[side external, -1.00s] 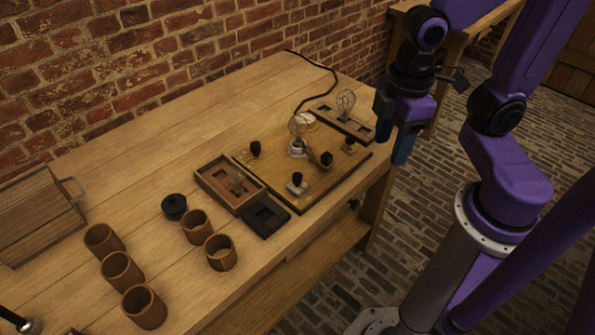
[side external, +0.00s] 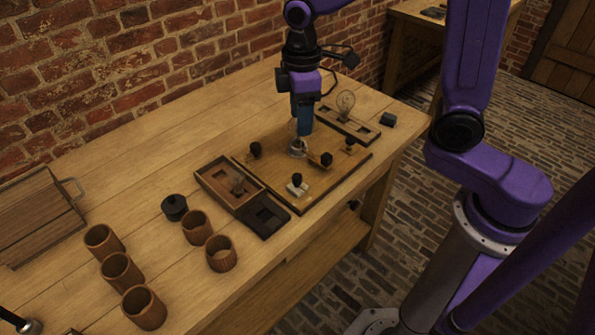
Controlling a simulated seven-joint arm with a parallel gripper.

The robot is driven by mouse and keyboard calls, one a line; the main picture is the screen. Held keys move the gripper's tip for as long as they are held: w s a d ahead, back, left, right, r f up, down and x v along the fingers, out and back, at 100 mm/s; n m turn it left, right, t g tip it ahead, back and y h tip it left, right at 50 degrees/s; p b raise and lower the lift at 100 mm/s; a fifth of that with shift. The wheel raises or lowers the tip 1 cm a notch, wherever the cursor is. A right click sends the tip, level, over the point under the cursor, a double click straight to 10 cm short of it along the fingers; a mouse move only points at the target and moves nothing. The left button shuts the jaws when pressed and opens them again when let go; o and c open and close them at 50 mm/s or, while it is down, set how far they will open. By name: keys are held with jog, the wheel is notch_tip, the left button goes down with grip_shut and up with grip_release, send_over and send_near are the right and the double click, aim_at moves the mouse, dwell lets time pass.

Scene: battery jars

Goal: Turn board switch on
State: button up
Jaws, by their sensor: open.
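The wooden board (side external: 275,167) lies flat near the right end of the workbench. Black knobbed fittings stand on it: one at its left (side external: 255,150), one on a pale base near its front (side external: 297,187), one in the middle (side external: 326,160) and one at its right (side external: 350,146). Which of them is the switch, and how it is set, I cannot tell. My gripper (side external: 303,132) points down over the back middle of the board, open, its blue fingers seen nearly edge-on. It hides most of a bulb and its pale holder (side external: 297,152); contact cannot be told.
A bulb (side external: 345,104) stands in a wooden tray (side external: 355,132) behind the board; a small dark block (side external: 388,120) lies right of it. A compartment box (side external: 210,183) and dark tray (side external: 262,222) lie left. Several wooden cups (side external: 197,228) and a black lid (side external: 174,207) stand farther left.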

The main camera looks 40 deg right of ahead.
aim_at(297, 176)
jog(key=f, duration=1.1)
jog(key=w+f, duration=0.1)
jog(key=f, duration=0.5)
jog(key=shift+w+d+f, duration=0.1)
jog(key=shift+f, duration=0.2)
grip_shut()
